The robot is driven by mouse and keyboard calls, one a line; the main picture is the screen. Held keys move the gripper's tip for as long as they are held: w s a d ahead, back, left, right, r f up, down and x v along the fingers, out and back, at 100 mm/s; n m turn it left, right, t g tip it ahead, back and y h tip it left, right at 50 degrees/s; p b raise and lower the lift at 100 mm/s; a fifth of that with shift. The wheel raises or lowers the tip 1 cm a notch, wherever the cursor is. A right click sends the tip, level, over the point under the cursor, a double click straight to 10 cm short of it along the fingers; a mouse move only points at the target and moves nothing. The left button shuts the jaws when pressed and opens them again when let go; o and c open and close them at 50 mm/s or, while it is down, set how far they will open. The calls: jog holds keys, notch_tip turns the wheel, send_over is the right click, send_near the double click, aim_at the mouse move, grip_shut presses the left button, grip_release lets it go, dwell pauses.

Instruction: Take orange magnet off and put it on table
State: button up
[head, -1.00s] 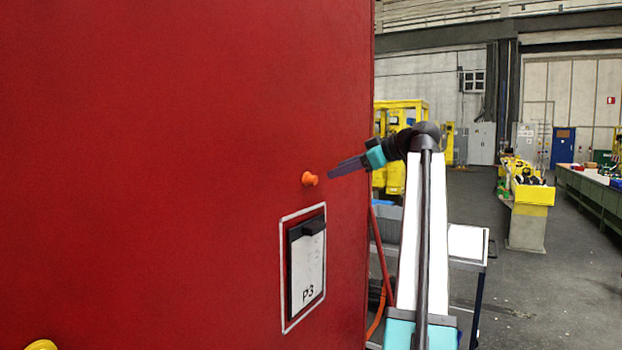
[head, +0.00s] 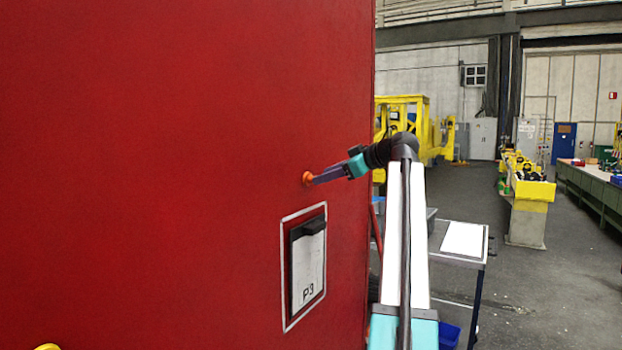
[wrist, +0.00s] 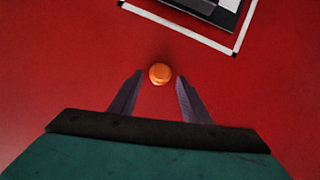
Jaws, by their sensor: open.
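The orange magnet (head: 307,179) is a small round knob on the red panel (head: 180,150), above the framed P3 holder. It also shows in the wrist view (wrist: 160,74), just beyond and between the fingertips. My gripper (head: 313,178) reaches it from the right in the head view. In the wrist view my gripper (wrist: 157,80) is open, with one finger to each side of the magnet and a gap on both sides. The small table (head: 457,254) stands right of the panel, behind my arm, partly hidden by it.
The P3 holder (head: 304,265) with a dark clip sits in a white frame just below the magnet. A white sheet (head: 464,239) lies on the table. A yellow round thing (head: 47,347) shows at the bottom left. Open floor lies to the right.

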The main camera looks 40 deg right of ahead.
jog(key=p+x, duration=0.1)
jog(key=x, duration=0.2)
jog(key=shift+w+a, duration=0.15)
jog(key=shift+w, duration=0.05)
dwell(0.4)
grip_shut()
